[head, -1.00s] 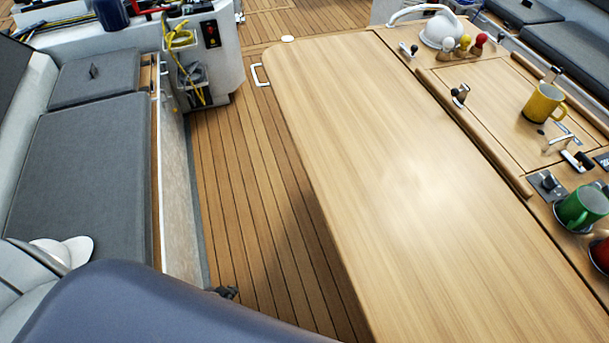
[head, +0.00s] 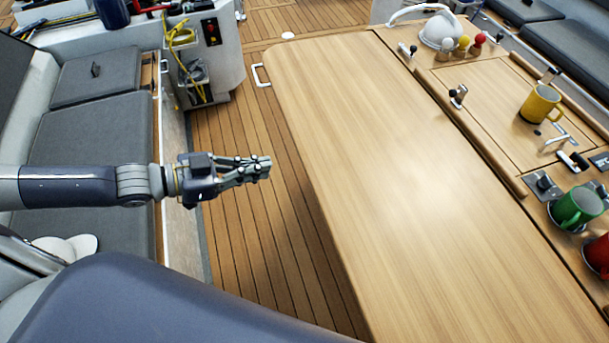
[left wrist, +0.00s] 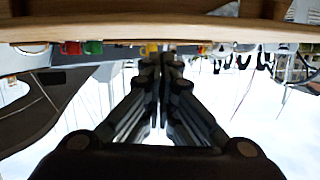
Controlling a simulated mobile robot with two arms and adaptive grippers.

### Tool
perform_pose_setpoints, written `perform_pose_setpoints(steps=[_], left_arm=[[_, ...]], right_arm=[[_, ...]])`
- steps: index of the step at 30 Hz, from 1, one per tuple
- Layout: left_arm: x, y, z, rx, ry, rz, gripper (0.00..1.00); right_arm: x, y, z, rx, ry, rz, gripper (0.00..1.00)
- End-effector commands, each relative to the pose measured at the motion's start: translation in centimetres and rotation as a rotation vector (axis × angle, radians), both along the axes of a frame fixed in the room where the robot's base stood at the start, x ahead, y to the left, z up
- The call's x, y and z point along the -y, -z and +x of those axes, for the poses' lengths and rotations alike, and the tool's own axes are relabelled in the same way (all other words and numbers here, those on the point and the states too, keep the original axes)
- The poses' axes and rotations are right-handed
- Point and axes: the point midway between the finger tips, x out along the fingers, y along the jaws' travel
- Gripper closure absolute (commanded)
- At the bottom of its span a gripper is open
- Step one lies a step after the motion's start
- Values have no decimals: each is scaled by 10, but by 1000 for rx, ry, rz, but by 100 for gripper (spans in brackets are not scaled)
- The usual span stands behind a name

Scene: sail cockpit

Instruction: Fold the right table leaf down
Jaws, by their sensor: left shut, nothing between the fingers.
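The wooden table leaf (head: 400,180) lies flat and raised, filling the middle of the head view. A white handle (head: 261,75) sticks out at its far left corner. My left gripper (head: 266,168) is shut and empty, over the deck planks just left of the leaf's long edge and apart from it in the picture. In the left wrist view the closed fingers (left wrist: 160,62) point toward a wooden edge (left wrist: 160,28) that runs across the top, and the picture looks upside down. My right gripper is not in view.
The table's centre section (head: 495,115) carries a yellow mug (head: 540,104), a green mug (head: 576,209), a red mug (head: 599,255) and small fittings. A grey cushioned bench (head: 90,140) with a white cap (head: 70,248) is at left. Deck planks (head: 265,240) between bench and table are clear.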

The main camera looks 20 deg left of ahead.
Motion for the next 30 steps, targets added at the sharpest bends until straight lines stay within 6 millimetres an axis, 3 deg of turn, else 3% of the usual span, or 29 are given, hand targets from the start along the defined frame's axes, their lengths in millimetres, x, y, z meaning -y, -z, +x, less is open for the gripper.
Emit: perform_pose_setpoints(steps=[3,9,30], left_arm=[[11,-23,-20,-27,37,-31,100],[19,-32,-27,-40,52,-52,100],[85,-13,24,-36,51,-53,100]], right_arm=[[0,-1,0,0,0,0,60],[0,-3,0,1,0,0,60],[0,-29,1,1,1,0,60]])
